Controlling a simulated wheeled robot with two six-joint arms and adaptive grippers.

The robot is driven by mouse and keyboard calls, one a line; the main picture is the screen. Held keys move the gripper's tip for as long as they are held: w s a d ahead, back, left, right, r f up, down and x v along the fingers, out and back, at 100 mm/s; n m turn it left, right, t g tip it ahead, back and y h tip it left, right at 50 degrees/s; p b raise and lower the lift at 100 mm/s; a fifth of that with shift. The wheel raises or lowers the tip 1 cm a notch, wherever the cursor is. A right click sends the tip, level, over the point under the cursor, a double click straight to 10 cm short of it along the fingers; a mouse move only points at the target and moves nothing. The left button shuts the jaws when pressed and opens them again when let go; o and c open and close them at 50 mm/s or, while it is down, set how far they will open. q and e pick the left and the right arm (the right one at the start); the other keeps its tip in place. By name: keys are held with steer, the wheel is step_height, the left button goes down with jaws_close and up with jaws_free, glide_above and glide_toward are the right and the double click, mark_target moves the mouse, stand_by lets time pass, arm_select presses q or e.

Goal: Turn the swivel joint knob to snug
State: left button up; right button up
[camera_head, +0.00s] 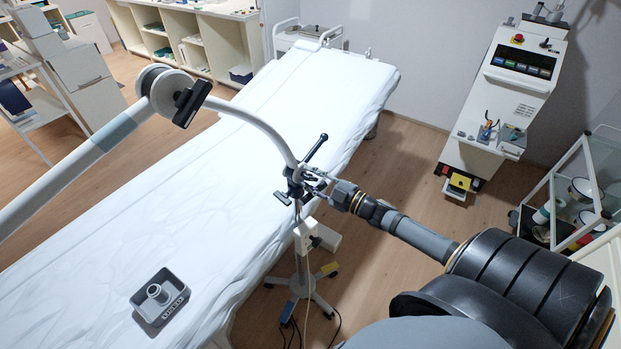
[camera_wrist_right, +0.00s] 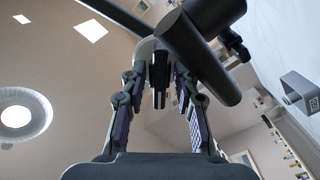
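A pale jointed arm (camera_head: 118,133) comes in from the left. Its round joint (camera_head: 160,85) carries a black knob (camera_head: 191,104). I cannot tell which knob is the swivel joint knob. My right gripper (camera_head: 318,181) is at the clamp joint, just right of it. In the wrist view its fingers (camera_wrist_right: 160,82) are apart, with a dark narrow part between their tips; contact is unclear. A dark cylinder (camera_wrist_right: 197,55) crosses close above. My left gripper is out of view.
The white couch (camera_head: 300,95) fills the middle, with a grey tray (camera_head: 160,300) on its near end. A wheeled stand (camera_head: 301,270) with cables is below the clamp joint. A console (camera_head: 505,95) and a glass trolley (camera_head: 575,190) are at the right.

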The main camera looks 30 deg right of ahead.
steer(key=shift+s, duration=0.15)
steer(key=v, duration=1.1)
steer(key=shift+s+d, duration=0.2)
steer(key=shift+s, duration=0.1)
